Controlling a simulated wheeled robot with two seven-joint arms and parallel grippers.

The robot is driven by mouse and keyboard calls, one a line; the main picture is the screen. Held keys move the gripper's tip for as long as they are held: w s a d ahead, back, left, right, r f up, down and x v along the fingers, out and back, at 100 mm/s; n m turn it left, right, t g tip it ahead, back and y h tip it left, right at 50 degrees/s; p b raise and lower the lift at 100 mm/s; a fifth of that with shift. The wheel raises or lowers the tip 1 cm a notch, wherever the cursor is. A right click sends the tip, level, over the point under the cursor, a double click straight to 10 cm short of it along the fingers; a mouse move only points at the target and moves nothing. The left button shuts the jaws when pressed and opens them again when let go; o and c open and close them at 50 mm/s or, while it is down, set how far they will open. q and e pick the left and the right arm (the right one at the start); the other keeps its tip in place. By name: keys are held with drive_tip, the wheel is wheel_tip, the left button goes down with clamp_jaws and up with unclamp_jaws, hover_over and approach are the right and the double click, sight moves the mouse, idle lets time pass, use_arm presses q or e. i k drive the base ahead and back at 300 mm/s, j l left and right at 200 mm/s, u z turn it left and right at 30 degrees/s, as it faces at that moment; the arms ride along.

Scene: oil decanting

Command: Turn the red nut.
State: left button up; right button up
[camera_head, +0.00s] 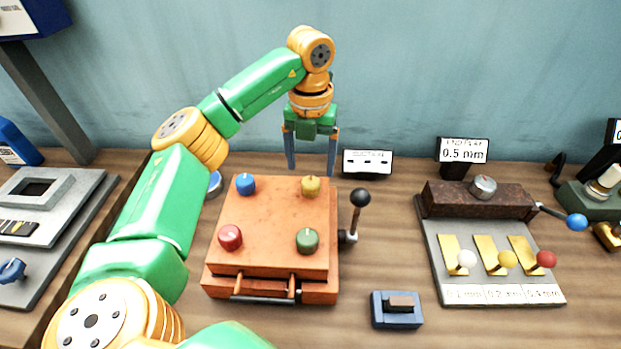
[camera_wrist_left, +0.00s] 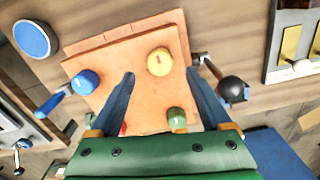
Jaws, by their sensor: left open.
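The red nut (camera_head: 230,237) sits at the front left corner of the orange box's top (camera_head: 268,225). In the left wrist view only a sliver of the red nut (camera_wrist_left: 123,129) shows beside a finger. My left gripper (camera_head: 311,168) is open and empty, fingers pointing down, above the box's back edge near the yellow nut (camera_head: 311,187), well apart from the red nut. In the left wrist view the yellow nut (camera_wrist_left: 160,62) appears between the fingertips. The blue nut (camera_head: 245,184) is at the back left and the green nut (camera_head: 307,240) at the front right. My right gripper is out of view.
A black-knobbed lever (camera_head: 358,200) rises at the box's right side. A small blue block (camera_head: 396,309) lies at the front. A grey gauge stand (camera_head: 490,270) with coloured knobs stands at the right. Bare table lies between it and the box.

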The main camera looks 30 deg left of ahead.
sight(230, 235)
drive_tip(key=k, duration=1.5)
